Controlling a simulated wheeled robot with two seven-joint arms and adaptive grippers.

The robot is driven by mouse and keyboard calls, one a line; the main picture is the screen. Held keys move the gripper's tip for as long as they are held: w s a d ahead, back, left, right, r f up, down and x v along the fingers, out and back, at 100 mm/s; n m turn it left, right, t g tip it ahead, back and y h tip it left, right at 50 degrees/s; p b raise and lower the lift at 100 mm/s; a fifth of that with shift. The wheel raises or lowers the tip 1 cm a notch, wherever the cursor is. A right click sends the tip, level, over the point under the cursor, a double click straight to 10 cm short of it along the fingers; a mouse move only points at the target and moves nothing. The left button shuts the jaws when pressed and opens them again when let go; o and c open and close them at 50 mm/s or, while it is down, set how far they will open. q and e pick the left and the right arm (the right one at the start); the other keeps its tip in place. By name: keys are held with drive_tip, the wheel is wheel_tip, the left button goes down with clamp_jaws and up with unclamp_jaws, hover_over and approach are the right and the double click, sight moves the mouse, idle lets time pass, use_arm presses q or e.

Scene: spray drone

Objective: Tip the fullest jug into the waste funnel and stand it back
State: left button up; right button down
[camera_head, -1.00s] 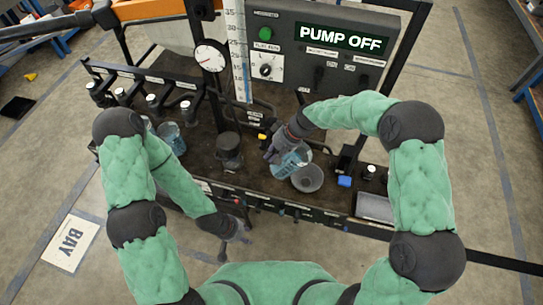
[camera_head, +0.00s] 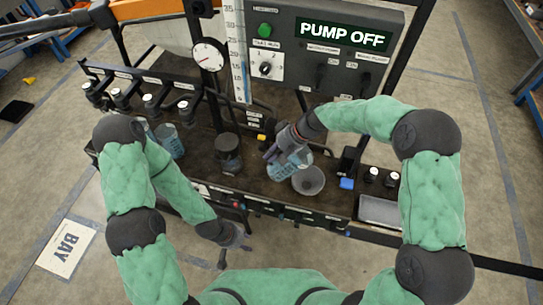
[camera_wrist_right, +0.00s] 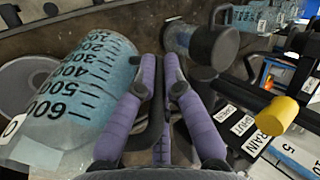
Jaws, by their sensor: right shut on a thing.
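A clear graduated jug (camera_head: 284,169) with blue liquid is in my right gripper (camera_head: 273,155), beside the grey waste funnel (camera_head: 309,181). The wrist view shows the jug (camera_wrist_right: 82,90) large at left, with marks up to 600 and blue liquid inside; I cannot tell how far it tilts. The funnel (camera_wrist_right: 25,85) lies just beyond its left side. More blue-filled jugs (camera_head: 172,143) stand at left.
A dark container (camera_head: 229,158) stands left of the held jug. The pump panel (camera_head: 320,45) reads PUMP OFF. A gauge (camera_head: 209,55) and black-handled valves (camera_head: 150,103) stand behind. A blue block (camera_head: 346,184) and grey tray (camera_head: 380,210) are right of the funnel.

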sight(294, 156)
drive_tip(key=shift+d+r+y+b, duration=0.25)
drive_tip(key=shift+y+b, duration=0.55)
drive_tip(key=shift+b, duration=0.95)
drive_tip(key=shift+d+r+y+b, duration=0.2)
drive_tip(key=shift+y+b, duration=0.5)
drive_tip(key=shift+b, duration=1.05)
drive_tip(key=shift+d+f+y+b, duration=0.1)
drive_tip(key=shift+d+y+b, duration=1)
drive_tip(key=shift+b, duration=1.6)
drive_tip(key=shift+d+f+y, duration=0.1)
drive_tip(key=shift+d+y, duration=0.05)
drive_tip(key=shift+y, duration=0.55)
drive_tip(key=shift+d+f+y, duration=0.25)
drive_tip(key=shift+d+y, duration=0.4)
drive_tip(key=shift+d+f+y, duration=0.25)
drive_tip(key=shift+d+y, duration=0.35)
drive_tip(key=shift+y, duration=0.1)
drive_tip(key=shift+d+f+y, duration=0.25)
drive_tip(key=shift+d+y, duration=0.4)
drive_tip(key=shift+d, duration=0.1)
